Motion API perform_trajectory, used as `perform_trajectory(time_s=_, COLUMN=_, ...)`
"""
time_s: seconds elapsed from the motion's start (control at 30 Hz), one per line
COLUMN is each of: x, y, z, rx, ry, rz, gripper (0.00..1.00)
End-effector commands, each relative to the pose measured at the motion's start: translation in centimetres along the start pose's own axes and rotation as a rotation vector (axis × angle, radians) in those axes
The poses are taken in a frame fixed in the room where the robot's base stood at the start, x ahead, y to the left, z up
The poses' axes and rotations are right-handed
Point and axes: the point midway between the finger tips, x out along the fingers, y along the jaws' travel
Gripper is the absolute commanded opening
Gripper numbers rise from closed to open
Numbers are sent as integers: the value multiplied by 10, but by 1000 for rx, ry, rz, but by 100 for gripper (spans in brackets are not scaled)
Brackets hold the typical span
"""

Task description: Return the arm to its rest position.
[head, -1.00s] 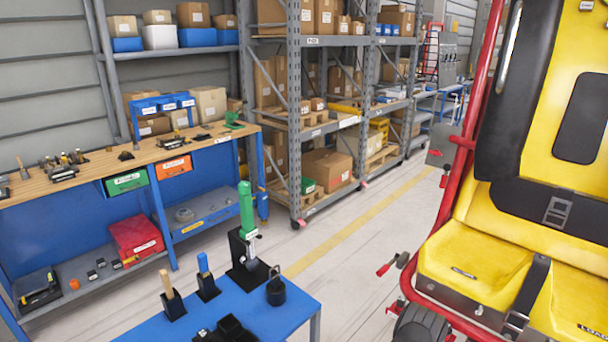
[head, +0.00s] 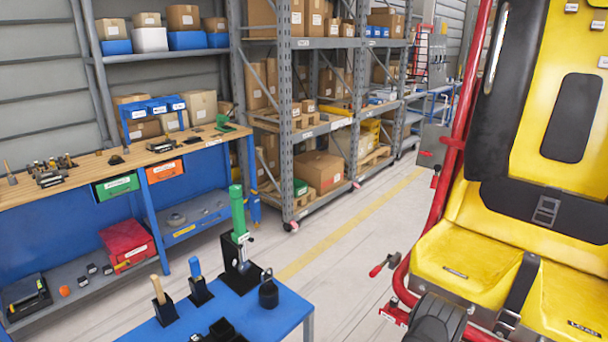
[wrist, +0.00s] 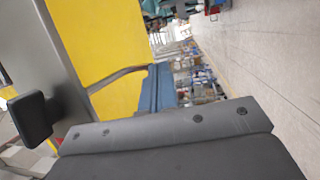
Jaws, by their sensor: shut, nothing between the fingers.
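My gripper (wrist: 165,142) shows in the wrist view as a dark grey body with bolt heads across the bottom edge. It is shut and empty; its fingertips are hard to make out. A yellow panel and a blue bench-like shape lie beyond it, apart from it. In the head view, the yellow coaster seat (head: 470,240) with black padding and a red frame (head: 455,150) fills the right side. A dark rounded part (head: 437,320) shows at the bottom edge in front of the seat; I cannot tell whether it belongs to my arm.
A blue table (head: 255,325) at the bottom holds a green-handled tool (head: 238,212), a blue-handled tool, a wooden-handled tool and a black weight (head: 268,292). A workbench (head: 85,180) and shelving stand behind. The floor with the yellow line (head: 340,235) is clear.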

Motion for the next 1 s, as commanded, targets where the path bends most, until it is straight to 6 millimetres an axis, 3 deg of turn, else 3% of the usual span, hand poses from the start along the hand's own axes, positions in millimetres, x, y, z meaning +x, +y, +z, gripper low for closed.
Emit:
perform_trajectory(time_s=0.23, x=-3, y=-2, z=0, rx=0, ry=0, rz=-1, gripper=0)
perform_trajectory(time_s=0.37, x=-16, y=-7, z=-1, rx=0, ry=1, rz=-2, gripper=0)
perform_trajectory(time_s=1.0, x=-133, y=-52, z=-4, rx=-1, ry=2, rz=-2, gripper=0)
